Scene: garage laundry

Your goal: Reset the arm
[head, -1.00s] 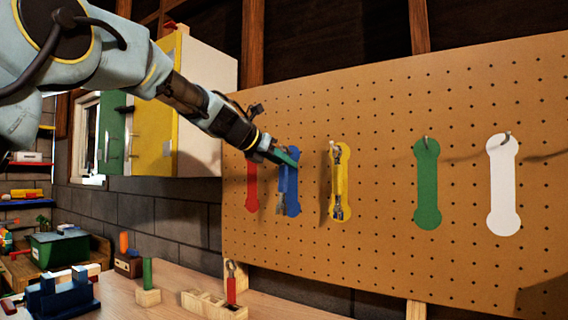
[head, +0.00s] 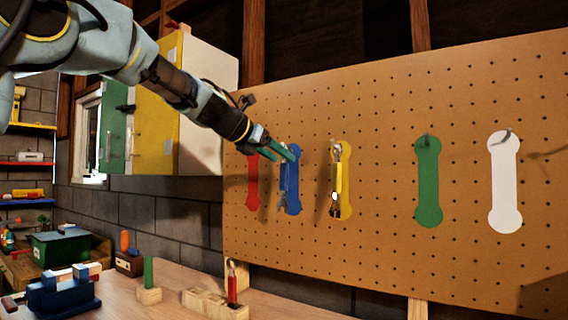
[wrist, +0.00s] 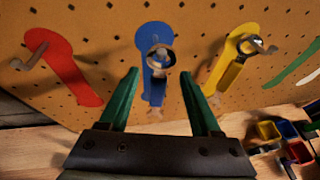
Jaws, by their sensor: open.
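My gripper (head: 281,153) has green fingers and is open in front of the blue outline (head: 294,196) on the pegboard. In the wrist view its two fingers (wrist: 160,82) stand apart, with nothing held between them. A blue-handled wrench (head: 285,182) hangs on the hook at the blue outline; its ring end (wrist: 160,58) shows just beyond the fingertips. The finger nearest the head camera partly hides its top there. A yellow-handled wrench (head: 337,178) hangs at the yellow outline to the right.
The pegboard (head: 380,250) has bare hooks at the red (head: 252,185), green (head: 428,185) and white (head: 505,185) outlines. A red-handled wrench (head: 232,285) stands in a wooden block on the workbench (head: 180,285) below. An open cabinet (head: 205,105) stands left, close behind my arm.

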